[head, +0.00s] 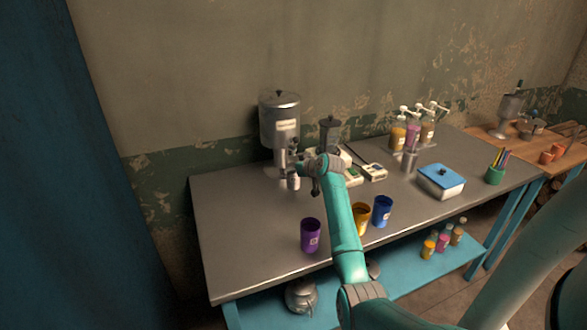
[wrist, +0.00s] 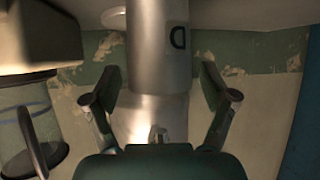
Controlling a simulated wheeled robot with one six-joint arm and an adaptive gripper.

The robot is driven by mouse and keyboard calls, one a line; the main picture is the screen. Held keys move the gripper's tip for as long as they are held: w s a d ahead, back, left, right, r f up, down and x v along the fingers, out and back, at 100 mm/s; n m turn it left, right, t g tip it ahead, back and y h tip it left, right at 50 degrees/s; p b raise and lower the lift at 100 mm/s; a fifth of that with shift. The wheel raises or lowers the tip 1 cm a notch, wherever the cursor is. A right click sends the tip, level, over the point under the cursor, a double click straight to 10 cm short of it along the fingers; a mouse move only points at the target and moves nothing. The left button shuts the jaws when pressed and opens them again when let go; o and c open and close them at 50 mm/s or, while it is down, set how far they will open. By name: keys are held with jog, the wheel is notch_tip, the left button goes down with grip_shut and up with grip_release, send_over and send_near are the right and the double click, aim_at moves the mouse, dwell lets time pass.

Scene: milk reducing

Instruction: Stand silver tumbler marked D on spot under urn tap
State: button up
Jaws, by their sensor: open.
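The silver urn (head: 279,122) stands at the back left of the grey table, with its tap at its front. A small silver tumbler (head: 293,183) shows just below the tap, beside my gripper (head: 303,172); it looks upright. In the wrist view a silver tumbler marked D (wrist: 176,45) fills the upper middle, in line with the gap between my two fingers (wrist: 160,98). The fingers are spread, with visible gaps on both sides of the silver surface. The spot under the tap is hidden, and I cannot tell how the tumbler's base sits on it.
Purple (head: 310,236), yellow (head: 361,218) and blue (head: 382,211) cups stand near the front. A dark-lidded grey canister (head: 329,132) stands right of the urn. Pump bottles (head: 412,135), another silver tumbler (head: 409,161) and a blue-lidded box (head: 441,181) are further right. The table's left front is clear.

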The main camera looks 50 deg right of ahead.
jog(key=shift+r, duration=0.15)
jog(key=v, duration=1.2)
dwell(0.4)
